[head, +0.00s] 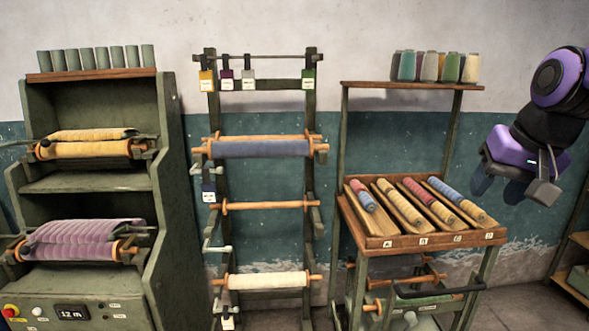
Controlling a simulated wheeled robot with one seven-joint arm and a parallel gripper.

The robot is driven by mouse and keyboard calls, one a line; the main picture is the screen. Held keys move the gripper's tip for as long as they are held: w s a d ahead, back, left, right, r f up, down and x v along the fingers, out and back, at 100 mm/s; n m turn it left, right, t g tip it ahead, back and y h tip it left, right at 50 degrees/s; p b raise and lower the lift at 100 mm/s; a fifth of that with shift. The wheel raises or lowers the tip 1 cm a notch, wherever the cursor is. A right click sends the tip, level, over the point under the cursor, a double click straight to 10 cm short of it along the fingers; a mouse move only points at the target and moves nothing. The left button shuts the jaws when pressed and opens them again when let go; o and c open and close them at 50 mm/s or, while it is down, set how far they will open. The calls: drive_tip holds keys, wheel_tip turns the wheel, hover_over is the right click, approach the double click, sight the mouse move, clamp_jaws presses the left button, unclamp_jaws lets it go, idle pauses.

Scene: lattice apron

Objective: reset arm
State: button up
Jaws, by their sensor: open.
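My gripper (501,186) is at the right of the head view, at the end of my purple and black arm. It points downward, and its dark fingers stand apart with nothing seen between them. It hangs in front of the teal wall, to the right of the wooden table (402,241) with the lettered trays.
A green machine (172,190) with yellow and purple cloth rolls stands at left. A rack (309,189) with blue and cream rolls and hanging tags stands in the middle. The table holds several bobbins; spools (428,67) sit on its upper shelf. A low shelf (577,285) is at far right.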

drive_tip(key=s+a+n, duration=0.1)
drive_tip(key=s+n, duration=0.2)
drive_tip(key=s, duration=0.9)
drive_tip(key=shift+s+a+f+t+h, duration=0.25)
drive_tip(key=shift+s+f+t+h, duration=0.05)
drive_tip(key=shift+s+f+h, duration=0.1)
